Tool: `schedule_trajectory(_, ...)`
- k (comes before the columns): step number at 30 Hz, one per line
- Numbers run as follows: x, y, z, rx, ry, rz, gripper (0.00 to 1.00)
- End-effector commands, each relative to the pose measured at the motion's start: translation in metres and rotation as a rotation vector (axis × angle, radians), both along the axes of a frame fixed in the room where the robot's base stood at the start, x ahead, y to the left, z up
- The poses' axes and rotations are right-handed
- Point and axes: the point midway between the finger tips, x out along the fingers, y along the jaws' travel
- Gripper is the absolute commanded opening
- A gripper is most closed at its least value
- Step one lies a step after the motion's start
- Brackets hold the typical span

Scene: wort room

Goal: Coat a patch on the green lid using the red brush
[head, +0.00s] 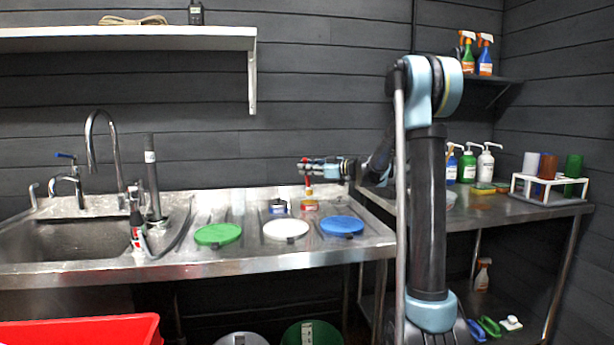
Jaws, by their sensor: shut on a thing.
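The green lid (217,234) lies flat on the steel drainboard, to the right of the sink and left of the white lid (285,229). My gripper (306,170) is over the back of the drainboard, to the right of and behind the green lid. It is shut on the red brush (309,187), which hangs upright below it. Just under the brush stands a small reddish-orange pot (309,205). I cannot tell whether the brush tip is inside it or above it. The fingertips are small and hard to make out.
The sink (60,238), taps and a hose are at the left. A side table (500,208) at the right holds bottles and a white rack (548,188).

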Motion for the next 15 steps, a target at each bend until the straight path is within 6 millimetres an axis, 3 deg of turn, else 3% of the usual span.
schedule_trajectory(15, 0.0, 0.0, 0.034, 0.0, 0.0, 0.0, 0.0)
